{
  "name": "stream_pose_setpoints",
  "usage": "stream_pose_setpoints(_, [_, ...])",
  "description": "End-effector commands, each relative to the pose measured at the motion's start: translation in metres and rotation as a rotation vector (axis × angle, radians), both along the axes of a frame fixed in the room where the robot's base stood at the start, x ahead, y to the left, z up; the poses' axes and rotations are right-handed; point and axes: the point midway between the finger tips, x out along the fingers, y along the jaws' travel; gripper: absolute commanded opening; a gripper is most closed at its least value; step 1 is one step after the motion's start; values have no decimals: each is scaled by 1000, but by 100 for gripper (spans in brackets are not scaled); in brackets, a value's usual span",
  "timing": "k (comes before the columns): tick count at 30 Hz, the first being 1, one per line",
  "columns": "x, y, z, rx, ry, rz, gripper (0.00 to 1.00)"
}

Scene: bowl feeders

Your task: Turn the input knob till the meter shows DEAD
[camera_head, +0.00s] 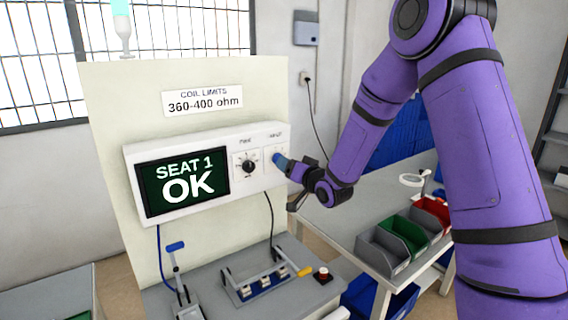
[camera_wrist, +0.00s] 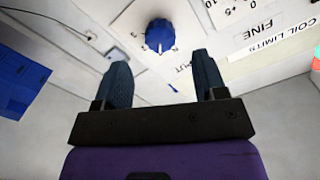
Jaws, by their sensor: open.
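The meter (camera_head: 140,190) is a white box on an upright cream panel. Its dark screen (camera_head: 187,182) reads "SEAT 1 OK" in white letters. A black knob (camera_head: 248,163) sits right of the screen. In the wrist view, a blue knob (camera_wrist: 160,34) on a white plate stands just beyond my fingertips, with the partly cut-off word "PUT" below it. My gripper (camera_wrist: 162,80) is open, its two dark fingers apart with nothing between them.
A sign (camera_head: 203,100) above the meter reads "COIL LIMITS 360-400 ohm". Grey, green and red bins (camera_head: 408,238) sit on the right bench.

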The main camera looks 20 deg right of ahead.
Motion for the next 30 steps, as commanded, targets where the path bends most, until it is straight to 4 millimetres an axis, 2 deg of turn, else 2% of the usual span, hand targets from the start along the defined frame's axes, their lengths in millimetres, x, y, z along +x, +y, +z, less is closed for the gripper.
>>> stream_pose_setpoints(3, [-22,-8,0,0,1,-2,65])
stream_pose_setpoints(10, [-48,-16,0,0,1,0,65])
stream_pose_setpoints(30, [-54,-17,3,-14,7,-4,65])
